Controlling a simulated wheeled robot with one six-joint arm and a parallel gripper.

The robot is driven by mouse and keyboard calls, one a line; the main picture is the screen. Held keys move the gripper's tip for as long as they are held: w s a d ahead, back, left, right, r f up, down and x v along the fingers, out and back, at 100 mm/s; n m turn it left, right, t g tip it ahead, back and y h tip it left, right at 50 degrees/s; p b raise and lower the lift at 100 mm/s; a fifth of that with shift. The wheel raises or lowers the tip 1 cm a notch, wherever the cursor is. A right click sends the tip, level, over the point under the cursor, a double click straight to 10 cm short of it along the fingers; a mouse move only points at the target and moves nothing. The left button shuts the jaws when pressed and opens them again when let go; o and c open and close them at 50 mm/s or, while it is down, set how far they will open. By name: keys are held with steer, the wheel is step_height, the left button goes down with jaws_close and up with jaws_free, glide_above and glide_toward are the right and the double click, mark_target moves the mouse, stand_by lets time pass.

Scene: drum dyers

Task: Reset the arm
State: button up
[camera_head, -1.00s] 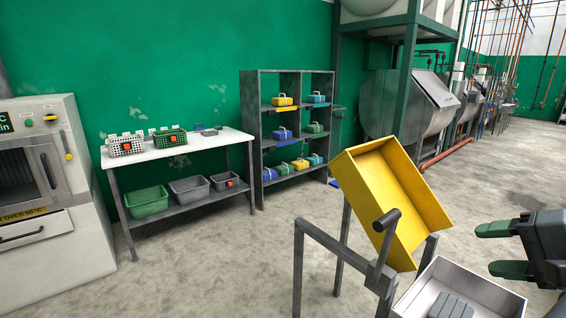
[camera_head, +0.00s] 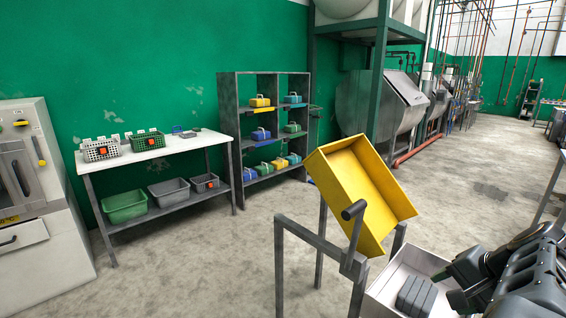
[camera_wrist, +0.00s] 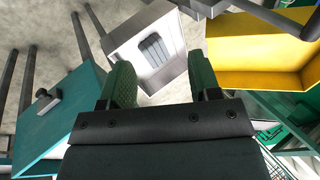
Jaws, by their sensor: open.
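My gripper (camera_wrist: 161,82) shows in the wrist view with its two green-padded fingers wide apart and nothing between them. Beyond the fingers is a pale metal box (camera_wrist: 122,47) with grey ribbed blocks in it. The gripper is apart from the box as far as I can see. In the head view my dark arm fills the lower right corner and overlaps the right side of the same box (camera_head: 408,262).
A yellow tilted tray (camera_head: 342,190) on a grey metal stand (camera_head: 318,243) is beside the box; the tray also shows in the wrist view (camera_wrist: 240,80). A teal box (camera_wrist: 75,97) with a handle is at left there. A white bench (camera_head: 175,146) and shelf (camera_head: 228,130) stand behind open floor.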

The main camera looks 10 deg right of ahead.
steer(key=w+a+f+n+g+h+p, duration=0.1)
steer(key=a+n+p, duration=0.7)
steer(key=a, duration=1.4)
steer(key=w+n+g, duration=0.1)
steer(key=w+n, duration=0.1)
steer(key=n, duration=0.3)
steer(key=shift+w+a+n+h, duration=0.2)
steer(key=shift+a+n+h, duration=0.1)
steer(key=shift+a+h, duration=0.1)
steer(key=shift+d, duration=0.1)
